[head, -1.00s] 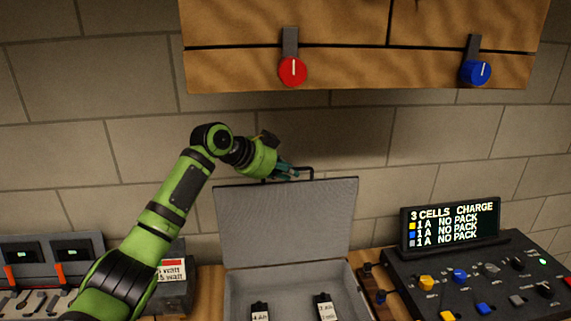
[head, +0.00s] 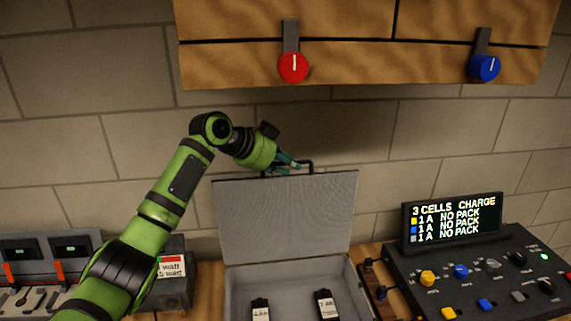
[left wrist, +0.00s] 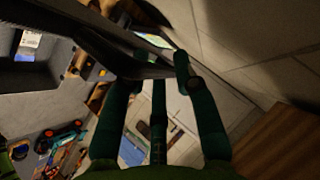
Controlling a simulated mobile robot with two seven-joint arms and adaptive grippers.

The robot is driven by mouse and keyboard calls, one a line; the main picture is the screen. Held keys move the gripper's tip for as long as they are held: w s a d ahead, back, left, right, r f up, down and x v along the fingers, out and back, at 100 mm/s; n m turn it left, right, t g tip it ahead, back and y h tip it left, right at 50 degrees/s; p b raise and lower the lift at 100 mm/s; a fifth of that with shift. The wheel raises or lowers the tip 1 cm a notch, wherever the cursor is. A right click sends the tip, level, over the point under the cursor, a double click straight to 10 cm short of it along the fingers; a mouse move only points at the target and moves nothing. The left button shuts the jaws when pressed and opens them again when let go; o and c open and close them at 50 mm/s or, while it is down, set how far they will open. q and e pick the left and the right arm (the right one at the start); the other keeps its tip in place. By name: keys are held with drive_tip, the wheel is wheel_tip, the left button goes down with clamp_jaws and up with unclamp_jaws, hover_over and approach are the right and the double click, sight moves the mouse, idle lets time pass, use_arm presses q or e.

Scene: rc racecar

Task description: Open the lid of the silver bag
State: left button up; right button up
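The silver bag is a grey case with its lid (head: 285,215) standing up, leaning slightly back toward the wall. Its body (head: 292,272) lies open on the bench. A dark handle (head: 309,166) sticks up at the lid's top edge. My left gripper (head: 290,164) is at that top edge, just left of the handle's right end. Its teal fingers are spread in the left wrist view (left wrist: 158,95), with the dark lid edge close beyond them. Whether they touch the lid is unclear. My right gripper is not seen.
Two black labelled packs (head: 326,304) lie inside the case. A charger console with a display (head: 453,220) stands at the right, and a grey device (head: 175,280) at the left. Wooden cabinets with a red knob (head: 293,67) and a blue knob (head: 484,68) hang above.

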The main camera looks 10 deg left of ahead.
use_arm(q)
drive_tip(key=v, duration=1.2)
drive_tip(key=shift+d, duration=0.1)
